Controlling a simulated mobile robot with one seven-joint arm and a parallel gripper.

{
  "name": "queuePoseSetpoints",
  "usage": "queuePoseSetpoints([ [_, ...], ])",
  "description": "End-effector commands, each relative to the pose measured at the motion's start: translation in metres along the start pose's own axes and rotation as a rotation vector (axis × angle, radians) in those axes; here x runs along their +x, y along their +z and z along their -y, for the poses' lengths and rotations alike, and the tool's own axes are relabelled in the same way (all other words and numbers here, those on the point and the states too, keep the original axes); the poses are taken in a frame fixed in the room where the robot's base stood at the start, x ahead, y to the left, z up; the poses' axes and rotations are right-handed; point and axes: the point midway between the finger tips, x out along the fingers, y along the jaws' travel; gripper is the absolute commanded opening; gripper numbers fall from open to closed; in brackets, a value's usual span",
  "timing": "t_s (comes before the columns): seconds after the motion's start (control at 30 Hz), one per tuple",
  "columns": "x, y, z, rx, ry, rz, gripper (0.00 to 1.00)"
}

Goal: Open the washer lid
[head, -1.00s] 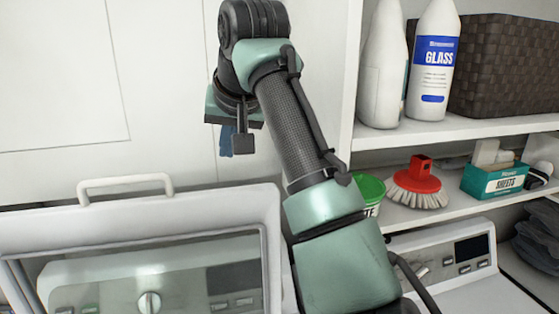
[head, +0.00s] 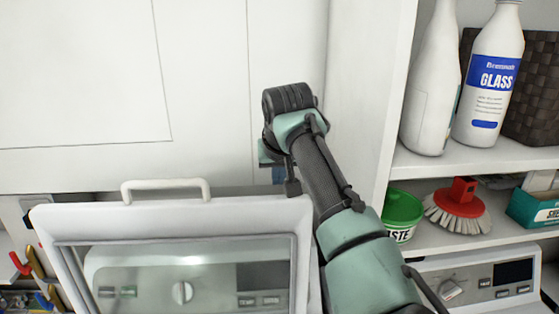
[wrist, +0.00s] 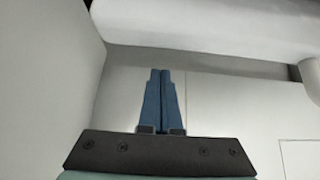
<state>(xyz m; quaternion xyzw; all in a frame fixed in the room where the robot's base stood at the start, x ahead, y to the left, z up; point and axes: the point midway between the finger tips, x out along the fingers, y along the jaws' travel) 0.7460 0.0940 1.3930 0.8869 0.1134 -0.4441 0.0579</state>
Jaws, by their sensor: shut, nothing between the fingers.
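The washer lid (head: 60,226) stands raised at the lower left of the head view, a white frame around a clear window with a handle (head: 165,185) on its top edge. The washer's control panel with a round knob (head: 181,292) shows through the window. My gripper (head: 278,175) is behind the lid's top right corner, pointing down, partly hidden by my arm. In the wrist view its blue fingers (wrist: 161,75) are shut together with nothing between them. A white rounded edge (wrist: 200,30) crosses above the fingertips; I cannot tell whether they touch it.
A white wall panel (head: 80,80) stands behind the lid. Shelves at right hold a glass cleaner bottle (head: 488,80), a green-lidded tub (head: 402,212) and a red brush (head: 458,205). A second machine's panel (head: 480,285) is below them.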

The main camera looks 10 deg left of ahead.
Motion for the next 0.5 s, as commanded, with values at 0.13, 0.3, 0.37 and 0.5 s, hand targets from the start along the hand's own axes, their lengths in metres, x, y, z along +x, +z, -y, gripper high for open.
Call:
queuePoseSetpoints([
  [0.13, -0.006, 0.009, -0.001, 0.0, 0.0, 0.002, 0.0],
  [0.3, -0.015, 0.018, -0.001, 0.001, 0.001, 0.002, 0.0],
  [0.37, -0.017, 0.021, -0.001, 0.002, 0.001, 0.003, 0.0],
  [0.5, -0.02, 0.026, 0.0, 0.002, 0.0, 0.003, 0.0],
])
